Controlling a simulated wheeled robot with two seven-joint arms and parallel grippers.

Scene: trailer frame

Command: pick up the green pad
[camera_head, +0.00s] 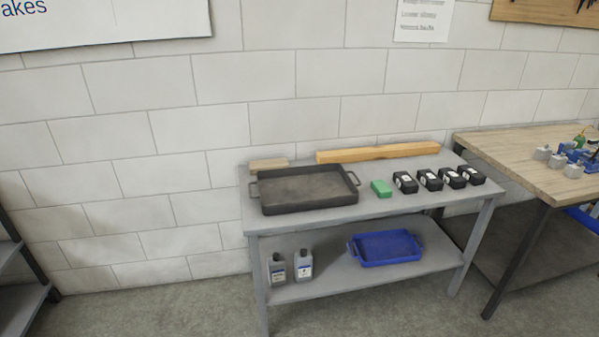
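The green pad (381,188) is a small green block. It lies on the top of a grey metal table (330,219), between a dark tray on its left and a row of black boxes on its right. It is apart from the tray. Neither of my grippers shows in the head view, so the pad is not seen held by anything.
The dark tray (303,188) has raised handles. Several black boxes (405,182) stand right of the pad, and a long wooden beam (377,152) lies behind. The lower shelf holds a blue tray (386,248) and two bottles (303,264). A wooden-topped table (520,165) stands right.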

